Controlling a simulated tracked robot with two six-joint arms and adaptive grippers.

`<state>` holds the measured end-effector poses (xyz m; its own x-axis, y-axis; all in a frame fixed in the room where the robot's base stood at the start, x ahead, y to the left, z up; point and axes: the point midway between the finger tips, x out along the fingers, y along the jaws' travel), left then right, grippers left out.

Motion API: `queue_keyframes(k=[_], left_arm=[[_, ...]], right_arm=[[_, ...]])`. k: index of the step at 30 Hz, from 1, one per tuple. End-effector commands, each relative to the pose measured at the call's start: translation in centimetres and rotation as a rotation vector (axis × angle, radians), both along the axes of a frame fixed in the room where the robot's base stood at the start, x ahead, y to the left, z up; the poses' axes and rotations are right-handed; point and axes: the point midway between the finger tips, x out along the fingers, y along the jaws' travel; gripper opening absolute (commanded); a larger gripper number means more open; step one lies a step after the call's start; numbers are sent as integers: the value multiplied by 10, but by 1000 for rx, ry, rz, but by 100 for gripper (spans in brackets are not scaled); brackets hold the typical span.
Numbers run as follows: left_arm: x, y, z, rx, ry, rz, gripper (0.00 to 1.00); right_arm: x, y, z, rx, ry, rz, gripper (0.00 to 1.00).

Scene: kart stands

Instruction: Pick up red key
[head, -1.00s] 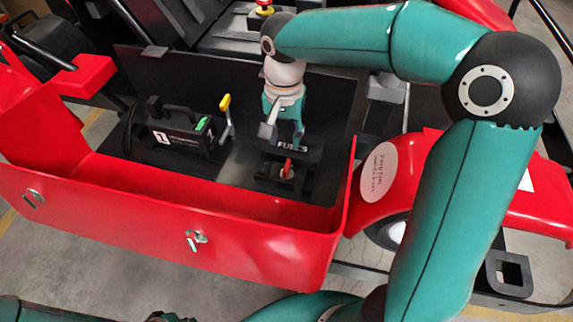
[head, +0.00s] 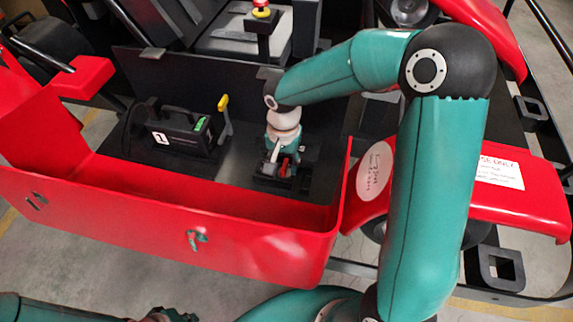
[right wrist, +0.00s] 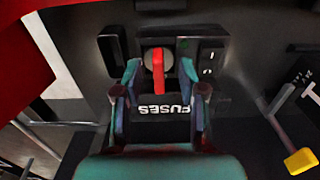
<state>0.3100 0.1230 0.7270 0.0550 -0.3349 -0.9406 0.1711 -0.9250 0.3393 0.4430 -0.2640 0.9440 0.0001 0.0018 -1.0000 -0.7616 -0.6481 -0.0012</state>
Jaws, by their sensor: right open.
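The red key (right wrist: 158,72) stands in a round grey switch on the black fuse box (right wrist: 160,120) marked "FUSES" in the right wrist view. In the head view the red key (head: 285,166) shows just beside my right gripper's fingers. My right gripper (right wrist: 160,75) is open, with one finger on each side of the key and a gap to both. In the head view my right gripper (head: 278,163) points down at the fuse box. Part of my left gripper (head: 172,315) shows at the bottom edge; its fingers are too cut off to judge.
A red side panel (head: 170,215) stands in front of the fuse box. A black box with a handle (head: 180,130) and a yellow-topped lever (head: 223,110) are to the left. A post with a red and yellow button (head: 262,10) rises behind.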

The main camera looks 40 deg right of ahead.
Motion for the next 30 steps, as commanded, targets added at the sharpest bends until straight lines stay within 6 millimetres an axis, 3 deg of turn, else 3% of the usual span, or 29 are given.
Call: queue_keyframes(k=[3,10,23,30], left_arm=[[0,0,0,0,0,0,0],[0,0,0,0,0,0,0],[0,0,-1,0,0,0,0],[0,0,-3,0,0,0,0]], right_arm=[[0,0,0,0,0,0,39],[0,0,0,-1,-1,0,1],[0,0,3,-1,-2,0,0],[1,-1,21,-1,-6,-1,0]])
